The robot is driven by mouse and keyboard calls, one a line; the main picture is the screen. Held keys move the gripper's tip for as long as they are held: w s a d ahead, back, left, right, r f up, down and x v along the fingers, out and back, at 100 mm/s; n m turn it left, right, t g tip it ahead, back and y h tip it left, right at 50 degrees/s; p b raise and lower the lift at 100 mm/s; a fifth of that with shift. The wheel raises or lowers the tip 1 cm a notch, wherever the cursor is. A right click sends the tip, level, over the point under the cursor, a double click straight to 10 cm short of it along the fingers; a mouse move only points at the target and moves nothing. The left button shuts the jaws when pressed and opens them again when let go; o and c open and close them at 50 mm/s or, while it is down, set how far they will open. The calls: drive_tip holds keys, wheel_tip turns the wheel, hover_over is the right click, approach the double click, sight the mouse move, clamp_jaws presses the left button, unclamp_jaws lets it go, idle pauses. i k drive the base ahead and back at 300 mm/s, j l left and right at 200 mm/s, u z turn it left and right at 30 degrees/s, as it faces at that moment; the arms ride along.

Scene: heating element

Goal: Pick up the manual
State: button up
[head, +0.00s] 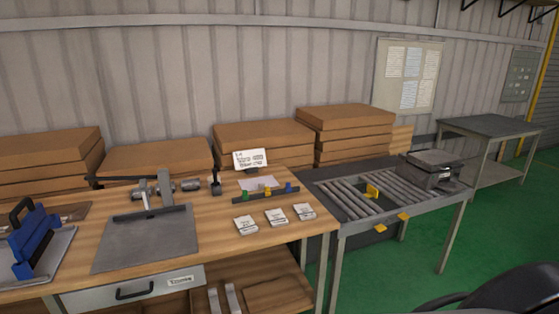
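Three small white booklet-like items lie flat in a slanted row near the front right of the wooden workbench (120,262): a left one (246,225), a middle one (276,217) and a right one (304,212). Their print is too small to read, so I cannot tell which, if any, is the manual. A white card with dark writing (250,159) stands upright behind them, and a pale sheet (258,184) lies between. My gripper is not in view.
A dark rail with coloured pieces (266,194) lies just behind the booklets. A grey plate (148,240) and a blue device (36,240) are to the left. A roller table (345,232) adjoins on the right. Green floor (380,272) is open in front; a dark curved shape (510,292) fills the bottom right corner.

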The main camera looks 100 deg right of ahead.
sight(276, 218)
drive_tip(key=z, duration=2.95)
